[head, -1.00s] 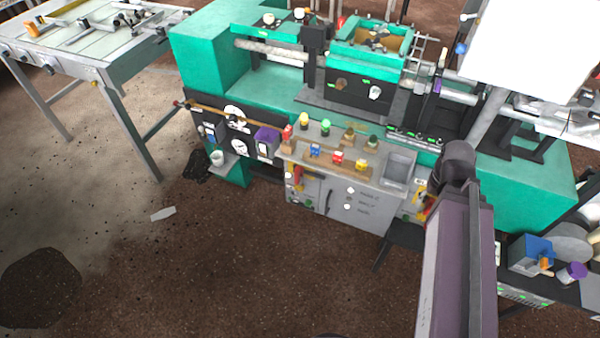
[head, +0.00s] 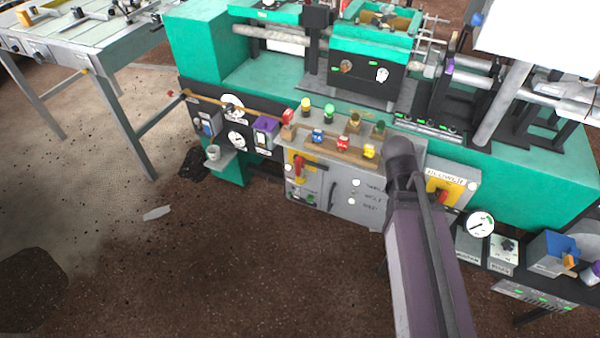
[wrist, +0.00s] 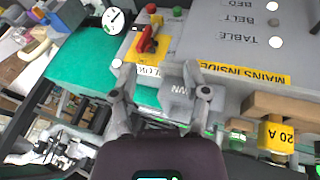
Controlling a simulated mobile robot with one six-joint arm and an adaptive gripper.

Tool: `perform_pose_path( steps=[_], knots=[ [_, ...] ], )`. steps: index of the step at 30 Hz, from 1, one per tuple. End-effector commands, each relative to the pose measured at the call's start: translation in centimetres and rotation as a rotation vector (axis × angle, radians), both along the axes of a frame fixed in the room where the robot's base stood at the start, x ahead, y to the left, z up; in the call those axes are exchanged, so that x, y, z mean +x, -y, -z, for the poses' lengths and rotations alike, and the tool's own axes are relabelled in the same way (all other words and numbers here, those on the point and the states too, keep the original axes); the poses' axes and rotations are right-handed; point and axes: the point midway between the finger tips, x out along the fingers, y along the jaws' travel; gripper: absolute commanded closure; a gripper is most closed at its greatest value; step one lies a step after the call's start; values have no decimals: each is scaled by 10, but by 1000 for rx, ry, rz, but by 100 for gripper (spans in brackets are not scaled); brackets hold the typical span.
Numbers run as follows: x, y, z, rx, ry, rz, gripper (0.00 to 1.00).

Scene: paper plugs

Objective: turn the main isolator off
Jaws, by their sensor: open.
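A red rotary handle on a yellow plate (head: 298,166) is on the left of the grey cabinet front in the head view. Its label is too small to read. A second red handle on a yellow plate (head: 440,192), labelled BLOWER, is right of my arm. The blower handle also shows in the wrist view (wrist: 147,44), beyond my fingers. My gripper (wrist: 155,82) is open, with nothing seen between its fingers, in front of a grey box edge near the cabinet. In the head view my arm hides the gripper.
The grey cabinet (head: 335,208) carries a MAINS INSIDE label (wrist: 243,74). Coloured plugs and lamps stand along its top. A wooden bar holds a yellow 20 A plug (wrist: 277,135). A gauge (head: 480,224) is right of the blower. The floor in front is mostly clear.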

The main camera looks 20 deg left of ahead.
Motion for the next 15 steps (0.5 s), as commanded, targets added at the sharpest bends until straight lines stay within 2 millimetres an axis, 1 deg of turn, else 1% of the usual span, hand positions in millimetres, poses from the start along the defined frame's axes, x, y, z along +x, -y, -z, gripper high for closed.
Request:
perform_pose_path(
  steps=[1, 8, 15],
  knots=[
    [5, -10, 18, -21, 31, -1, 40],
    [21, -47, 45, -102, 199, 9, 40],
    [34, -91, 68, -149, 382, -3, 40]
  ],
)
